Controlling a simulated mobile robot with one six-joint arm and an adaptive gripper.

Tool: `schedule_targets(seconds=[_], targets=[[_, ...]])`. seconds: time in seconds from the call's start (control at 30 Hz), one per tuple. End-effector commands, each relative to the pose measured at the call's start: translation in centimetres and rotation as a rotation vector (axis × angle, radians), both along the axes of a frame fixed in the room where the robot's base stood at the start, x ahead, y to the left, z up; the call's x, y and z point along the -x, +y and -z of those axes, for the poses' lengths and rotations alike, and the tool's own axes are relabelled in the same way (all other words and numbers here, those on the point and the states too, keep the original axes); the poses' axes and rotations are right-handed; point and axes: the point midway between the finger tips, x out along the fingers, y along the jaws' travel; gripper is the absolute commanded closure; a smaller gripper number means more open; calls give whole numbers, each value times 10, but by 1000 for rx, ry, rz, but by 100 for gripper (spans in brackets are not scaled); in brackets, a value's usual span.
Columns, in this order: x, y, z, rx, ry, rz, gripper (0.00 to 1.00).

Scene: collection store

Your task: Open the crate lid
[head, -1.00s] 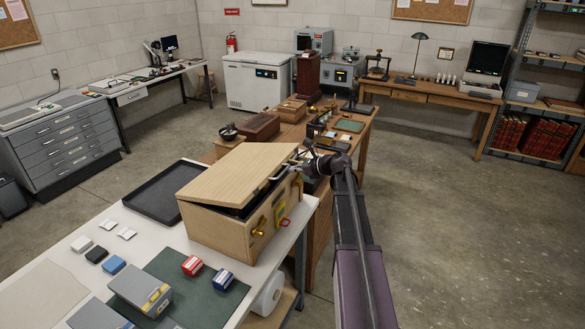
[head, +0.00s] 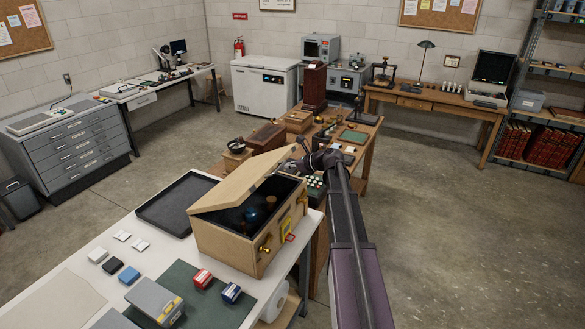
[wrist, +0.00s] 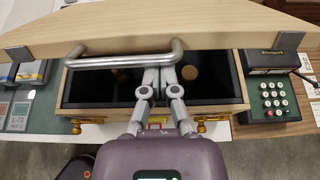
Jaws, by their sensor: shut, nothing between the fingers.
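The wooden crate (head: 222,245) stands on the white table, and its pale lid (head: 238,182) is tilted partly open, with the raised edge towards my arm. In the wrist view the lid (wrist: 230,30) spans the top, with a metal bar handle (wrist: 115,60) on it. My gripper (head: 299,150) is at the lid's raised edge. In the wrist view its fingers (wrist: 159,72) are together and empty, with their tips by the handle and under the lid edge. Whether they touch the lid is unclear. Brass latches (wrist: 205,126) hang on the crate's front, and round items show in the dark interior.
A black tray (head: 165,214) lies left of the crate. Small boxes (head: 202,278) and a grey case (head: 153,300) lie in front of it. A wooden bench (head: 366,122) with instruments stands behind. The floor to the right is clear.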

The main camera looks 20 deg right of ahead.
Motion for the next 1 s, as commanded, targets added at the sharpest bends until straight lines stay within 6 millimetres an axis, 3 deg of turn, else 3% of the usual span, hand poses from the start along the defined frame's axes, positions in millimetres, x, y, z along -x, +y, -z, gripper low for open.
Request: schedule_targets(seconds=[0.03, 0.5, 1.0], targets=[[-4, 2, -13, -1, -2, 1, 100], [-38, 27, -70, -2, -1, 1, 100], [-84, 62, -118, -1, -2, 3, 100]])
